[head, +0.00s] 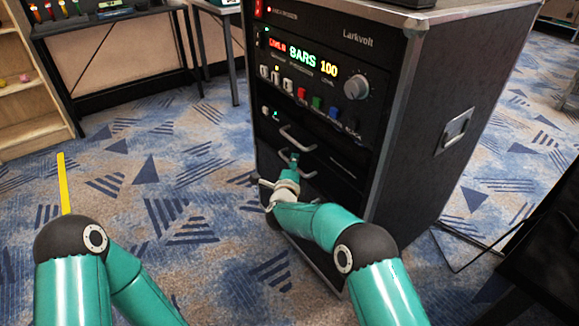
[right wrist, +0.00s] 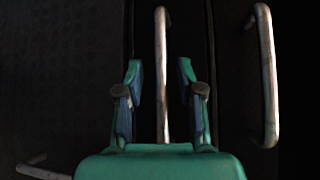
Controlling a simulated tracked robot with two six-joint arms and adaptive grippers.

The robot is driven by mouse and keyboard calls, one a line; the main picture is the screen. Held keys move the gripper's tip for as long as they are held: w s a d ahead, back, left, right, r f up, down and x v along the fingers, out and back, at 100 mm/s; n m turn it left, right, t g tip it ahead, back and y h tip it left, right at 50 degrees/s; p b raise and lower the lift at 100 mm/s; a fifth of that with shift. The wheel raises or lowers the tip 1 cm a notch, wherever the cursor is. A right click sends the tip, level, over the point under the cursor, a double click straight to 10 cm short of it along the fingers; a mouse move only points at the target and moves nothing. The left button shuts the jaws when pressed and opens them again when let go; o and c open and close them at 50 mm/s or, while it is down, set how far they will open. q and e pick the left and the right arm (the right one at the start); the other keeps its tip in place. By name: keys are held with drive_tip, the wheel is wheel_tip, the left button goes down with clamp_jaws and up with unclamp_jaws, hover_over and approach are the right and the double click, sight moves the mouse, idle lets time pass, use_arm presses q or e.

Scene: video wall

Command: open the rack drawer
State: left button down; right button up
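The black rack (head: 420,115) stands in the middle of the head view, its front facing me. Two metal bar handles show on its lower front, an upper one (head: 298,140) and a lower one (head: 308,174). My right gripper (head: 291,163) is at the lower handle and hides part of it. In the right wrist view, my right gripper (right wrist: 161,95) is open, with one finger on each side of a bar handle (right wrist: 162,50). Dark gaps show between the bar and both fingers. A second bar handle (right wrist: 267,75) lies to the right. My left gripper is out of view.
Lit displays, buttons and a knob (head: 356,87) sit above the handles. A dark table (head: 110,18) and a wooden shelf (head: 30,90) stand at the left. Patterned carpet (head: 190,150) lies open left of the rack.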

clamp_jaws()
